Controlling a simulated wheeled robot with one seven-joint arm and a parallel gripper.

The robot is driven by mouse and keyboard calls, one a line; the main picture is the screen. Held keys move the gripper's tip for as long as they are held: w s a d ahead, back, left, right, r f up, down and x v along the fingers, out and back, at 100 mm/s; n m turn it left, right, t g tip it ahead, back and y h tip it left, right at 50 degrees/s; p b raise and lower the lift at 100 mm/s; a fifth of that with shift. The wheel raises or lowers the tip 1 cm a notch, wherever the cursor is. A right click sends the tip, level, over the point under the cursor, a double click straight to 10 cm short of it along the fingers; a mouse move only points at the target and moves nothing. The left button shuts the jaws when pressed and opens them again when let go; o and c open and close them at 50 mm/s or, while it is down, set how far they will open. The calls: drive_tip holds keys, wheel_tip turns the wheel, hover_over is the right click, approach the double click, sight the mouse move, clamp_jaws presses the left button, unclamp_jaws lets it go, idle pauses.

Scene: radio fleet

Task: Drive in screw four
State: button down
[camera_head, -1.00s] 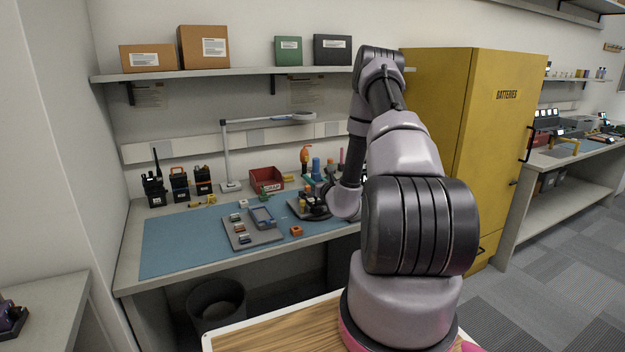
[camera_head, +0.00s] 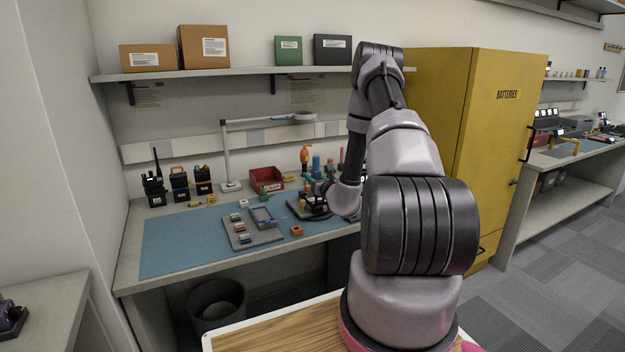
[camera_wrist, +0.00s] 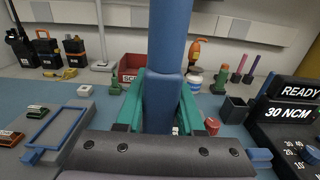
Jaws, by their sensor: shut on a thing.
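My gripper (camera_wrist: 160,82) has teal fingers shut on a thick blue upright handle (camera_wrist: 168,45), which I take to be the driver. The handle fills the middle of the wrist view; its lower end and tip are hidden behind my gripper's dark body. In the head view my gripper is mostly hidden by my arm, over the right part of the bench. A blue frame-like part (camera_head: 263,217) lies on a grey tray (camera_head: 253,241); the frame also shows in the wrist view (camera_wrist: 38,138). I cannot make out any screw or screw hole.
A control box (camera_wrist: 299,110) reading READY and 30 NCM stands at the right. Behind are a red bin (camera_head: 266,179), radios (camera_head: 180,184), an upright orange tool (camera_wrist: 195,52) and a lamp (camera_head: 226,155).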

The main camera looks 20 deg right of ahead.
drive_tip(key=shift+r, duration=2.15)
drive_tip(key=s+a+f, duration=0.1)
drive_tip(key=s+a, duration=0.1)
drive_tip(key=a, duration=0.5)
drive_tip(key=s+a+f, duration=0.1)
drive_tip(key=s+a, duration=0.2)
drive_tip(key=a, duration=0.4)
drive_tip(key=shift+s+a+f+h, duration=0.2)
drive_tip(key=shift+s+a+h, duration=0.05)
drive_tip(key=shift+s+h, duration=0.05)
